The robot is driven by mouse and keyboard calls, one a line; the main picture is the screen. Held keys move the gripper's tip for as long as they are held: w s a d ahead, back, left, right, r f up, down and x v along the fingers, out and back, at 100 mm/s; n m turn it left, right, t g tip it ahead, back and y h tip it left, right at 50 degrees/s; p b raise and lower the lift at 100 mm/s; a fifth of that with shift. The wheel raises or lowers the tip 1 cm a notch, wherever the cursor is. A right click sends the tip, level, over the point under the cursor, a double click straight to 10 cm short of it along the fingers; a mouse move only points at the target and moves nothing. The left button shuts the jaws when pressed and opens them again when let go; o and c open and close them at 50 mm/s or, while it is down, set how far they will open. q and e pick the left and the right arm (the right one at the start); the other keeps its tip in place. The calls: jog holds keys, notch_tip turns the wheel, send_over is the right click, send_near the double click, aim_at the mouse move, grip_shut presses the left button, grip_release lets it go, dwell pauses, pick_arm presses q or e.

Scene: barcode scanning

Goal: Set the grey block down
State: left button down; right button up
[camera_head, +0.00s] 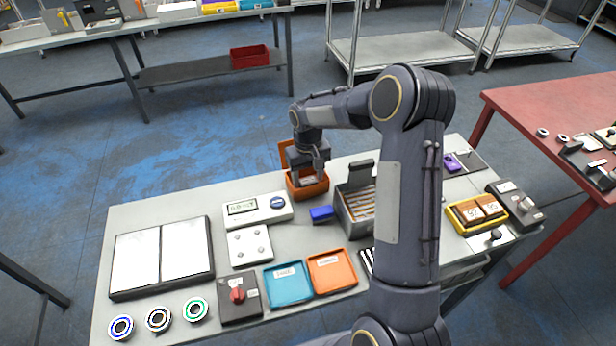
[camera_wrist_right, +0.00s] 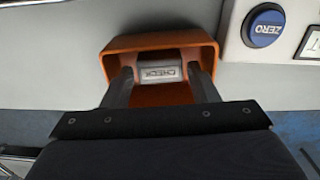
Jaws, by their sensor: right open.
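The grey block (camera_wrist_right: 158,74), labelled "CHECK", sits inside the orange open box in the right wrist view. The orange box (camera_head: 308,191) stands at the back edge of the table, and it also shows in the right wrist view (camera_wrist_right: 130,42). My right gripper (camera_head: 314,174) reaches down into the box, and in the right wrist view (camera_wrist_right: 162,78) its two fingers are apart, one on each side of the block. I cannot tell whether a finger touches it. The block is not clearly seen in the head view. My left gripper is not in view.
A scale (camera_head: 258,209) with a blue ZERO button stands left of the box. A blue block (camera_head: 321,214) and a grey file bin (camera_head: 352,228) are close by. Teal (camera_head: 289,285) and orange (camera_head: 333,274) trays lie in front. My right arm hides part of the table.

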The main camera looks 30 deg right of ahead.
aim_at(308, 181)
jog(key=s+a+r+t, duration=0.1)
jog(key=s+r, duration=0.2)
jog(key=r, duration=0.5)
jog(key=s+a+r, duration=0.1)
jog(key=s+r, duration=0.3)
jog(key=r, duration=0.4)
jog(key=s+a+t+y, duration=0.1)
jog(key=s+a, duration=0.2)
jog(key=s, duration=0.4)
jog(key=s+a+f+t+y, duration=0.1)
jog(key=s+a+t, duration=0.1)
jog(key=s, duration=0.5)
jog(key=s+a+t+y, duration=0.1)
jog(key=s+a, duration=0.3)
jog(key=s, duration=0.4)
jog(key=shift+a+f+t+y+b, duration=0.15)
jog(key=shift+a+t+y+b, duration=0.15)
jog(key=shift+y+b, duration=0.15)
